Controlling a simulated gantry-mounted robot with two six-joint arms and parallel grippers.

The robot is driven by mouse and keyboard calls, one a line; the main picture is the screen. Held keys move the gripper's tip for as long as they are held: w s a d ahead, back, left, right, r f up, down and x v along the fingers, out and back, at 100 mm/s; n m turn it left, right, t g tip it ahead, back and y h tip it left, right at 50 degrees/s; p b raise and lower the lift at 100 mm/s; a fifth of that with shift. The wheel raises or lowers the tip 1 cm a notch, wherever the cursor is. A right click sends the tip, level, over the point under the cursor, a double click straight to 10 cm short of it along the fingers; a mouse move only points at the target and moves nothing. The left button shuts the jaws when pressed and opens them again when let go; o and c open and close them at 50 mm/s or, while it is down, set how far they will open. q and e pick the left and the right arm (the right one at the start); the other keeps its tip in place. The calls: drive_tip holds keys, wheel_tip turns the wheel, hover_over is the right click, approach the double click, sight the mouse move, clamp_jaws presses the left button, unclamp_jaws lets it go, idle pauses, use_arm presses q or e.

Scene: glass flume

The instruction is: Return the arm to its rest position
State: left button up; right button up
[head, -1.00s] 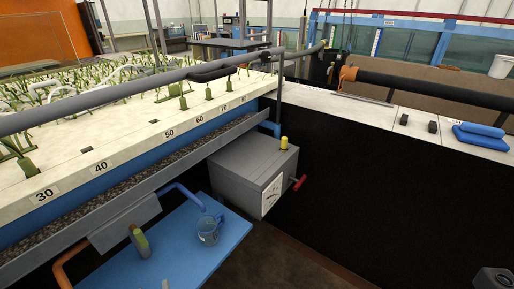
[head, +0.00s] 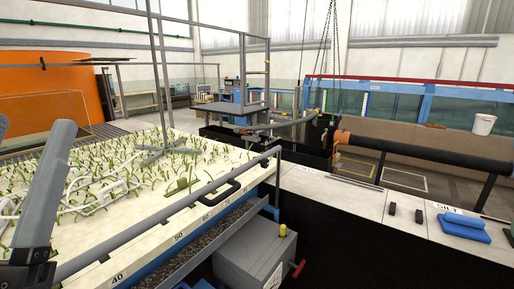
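A grey arm link of mine stands at the left edge of the head view, with a dark joint at its lower end, in front of the planted bed (head: 130,215). No fingertips show on it. My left gripper and my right gripper are both out of view, so I cannot see whether either holds anything.
A long grey rail (head: 170,218) with a black handle (head: 220,191) runs along the bed's edge. A grey box (head: 250,255) with a yellow cap and red handle is at the bottom. Blue folded pads (head: 462,227) and small black blocks (head: 419,216) lie on the right ledge.

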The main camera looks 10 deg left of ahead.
use_arm(q)
drive_tip(key=d+r+h+p, duration=0.3)
drive_tip(key=r+h+p, duration=0.2)
drive_tip(key=r+p, duration=3.2)
drive_tip(key=shift+s+r+h+p, duration=0.25)
drive_tip(key=shift+r+h+p, duration=0.15)
drive_tip(key=shift+p, duration=0.1)
drive_tip(key=shift+d, duration=0.1)
